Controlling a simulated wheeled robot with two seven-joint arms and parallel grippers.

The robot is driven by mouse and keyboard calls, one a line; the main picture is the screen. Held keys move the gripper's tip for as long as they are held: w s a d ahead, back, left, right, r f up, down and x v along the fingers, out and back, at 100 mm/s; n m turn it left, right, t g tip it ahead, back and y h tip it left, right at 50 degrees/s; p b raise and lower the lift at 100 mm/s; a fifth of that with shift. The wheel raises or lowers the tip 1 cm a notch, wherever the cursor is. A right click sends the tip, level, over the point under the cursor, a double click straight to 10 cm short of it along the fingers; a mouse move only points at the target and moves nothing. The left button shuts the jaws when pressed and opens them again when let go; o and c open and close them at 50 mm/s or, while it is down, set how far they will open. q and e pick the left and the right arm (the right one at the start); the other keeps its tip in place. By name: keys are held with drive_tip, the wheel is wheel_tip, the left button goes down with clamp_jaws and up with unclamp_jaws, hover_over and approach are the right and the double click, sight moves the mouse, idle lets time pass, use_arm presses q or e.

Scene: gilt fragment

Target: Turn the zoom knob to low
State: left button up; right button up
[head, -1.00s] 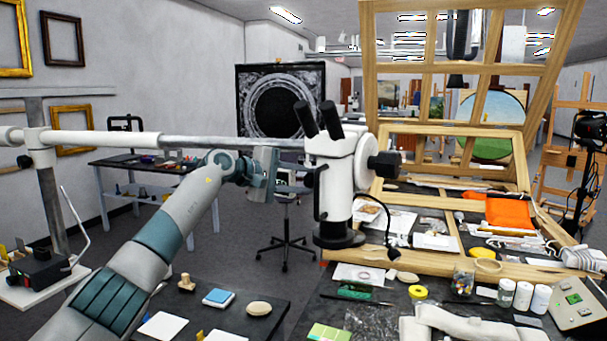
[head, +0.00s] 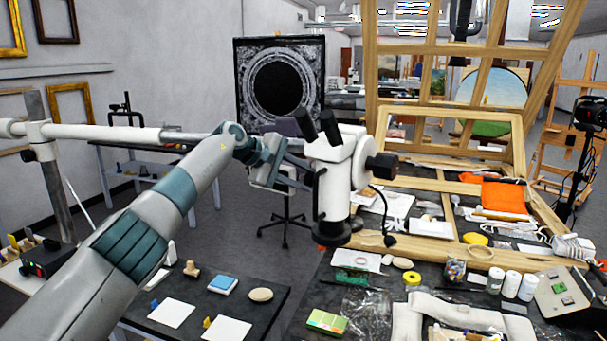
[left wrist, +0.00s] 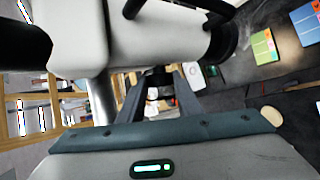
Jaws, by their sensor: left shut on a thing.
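The white stereo microscope (head: 337,165) with black eyepieces (head: 318,127) hangs on a horizontal boom arm (head: 105,133) above the bench. A large black knob (head: 381,165) sticks out of its right side. My left gripper (head: 305,178) is at the left side of the microscope body. In the left wrist view the white body (left wrist: 130,40) fills the top, and the two fingers of my left gripper (left wrist: 160,88) are closed around a small dark part, which looks like the zoom knob (left wrist: 158,77). Its markings cannot be read. My right gripper is not in view.
The bench (head: 385,300) below holds jars, papers and a white padded piece (head: 460,315). A dark side table (head: 265,315) with a blue block (head: 222,285) lies at the lower left. A wooden frame (head: 450,118) stands behind the microscope on the right.

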use_arm(q)
drive_tip(key=o, duration=1)
drive_tip(key=shift+b+v, duration=3.95)
drive_tip(key=shift+v, duration=4.75)
drive_tip(key=shift+w, duration=0.1)
